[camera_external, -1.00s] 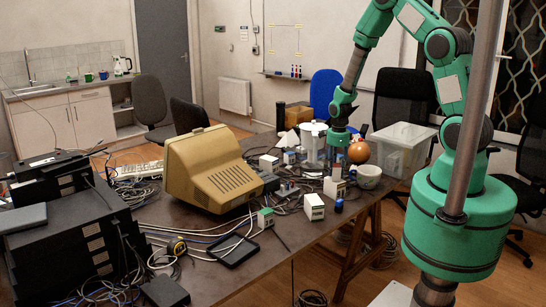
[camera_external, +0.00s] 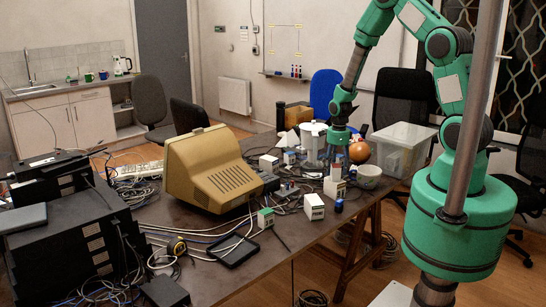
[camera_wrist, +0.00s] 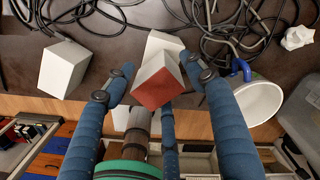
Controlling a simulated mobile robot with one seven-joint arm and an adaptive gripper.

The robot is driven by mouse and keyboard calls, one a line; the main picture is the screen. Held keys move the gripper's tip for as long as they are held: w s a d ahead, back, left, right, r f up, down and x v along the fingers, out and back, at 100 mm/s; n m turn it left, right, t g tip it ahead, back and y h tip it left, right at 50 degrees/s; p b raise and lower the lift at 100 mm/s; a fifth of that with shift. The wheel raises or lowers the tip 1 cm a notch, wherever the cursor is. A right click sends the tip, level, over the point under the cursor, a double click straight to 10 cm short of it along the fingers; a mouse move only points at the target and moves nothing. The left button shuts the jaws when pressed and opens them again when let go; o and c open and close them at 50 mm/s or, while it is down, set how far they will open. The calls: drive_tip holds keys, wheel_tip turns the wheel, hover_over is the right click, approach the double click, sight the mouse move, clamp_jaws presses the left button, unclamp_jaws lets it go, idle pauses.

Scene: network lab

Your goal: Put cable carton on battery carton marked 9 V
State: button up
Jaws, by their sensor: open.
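A small white carton with a red face (camera_wrist: 156,88) sits between my fingers in the wrist view. It seems to rest, turned at an angle, on another white carton (camera_wrist: 160,43), which it partly covers. In the external view the lower white carton (camera_external: 334,188) stands near the table's front edge, with the small one just above it. My gripper (camera_wrist: 155,70) is open, its blue fingers on both sides of the red-faced carton; a gap shows on the right. In the external view my gripper (camera_external: 337,153) is over this stack. I cannot read a 9 V mark or tell the cartons' labels.
Another white carton (camera_wrist: 65,68) stands apart to the left. A white mug (camera_wrist: 258,98) with a blue handle stands close on the right. An orange ball (camera_external: 359,152) and a clear bin (camera_external: 402,150) are beside my gripper. Loose cables (camera_wrist: 230,25) lie behind the stack.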

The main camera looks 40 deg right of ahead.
wheel_tip(320, 180, up, 11)
drive_tip(key=p, duration=0.1)
drive_tip(key=shift+r, duration=0.2)
idle(0.8)
wheel_tip(320, 180, up, 12)
drive_tip(key=n+t, duration=0.1)
drive_tip(key=n, duration=0.5)
hover_over(336, 165)
drive_tip(key=s+a, duration=0.2)
drive_tip(key=a, duration=0.1)
drive_tip(key=s+a+r+n+t, duration=0.2)
drive_tip(key=s+r+n, duration=0.4)
drive_tip(key=r, duration=0.6)
drive_tip(key=s+a+r+n+t, duration=0.1)
drive_tip(key=s+a+r+n, duration=0.1)
drive_tip(key=s+r+n, duration=0.4)
drive_tip(key=s+a+r+n+t, duration=0.1)
drive_tip(key=s+a+r+n, duration=0.1)
drive_tip(key=s+r+n, duration=0.3)
drive_tip(key=s+n, duration=0.3)
drive_tip(key=s, duration=0.3)
drive_tip(key=shift+s+a+r+t, duration=0.2)
drive_tip(key=shift+s+r+t, duration=0.1)
drive_tip(key=shift+r, duration=0.1)
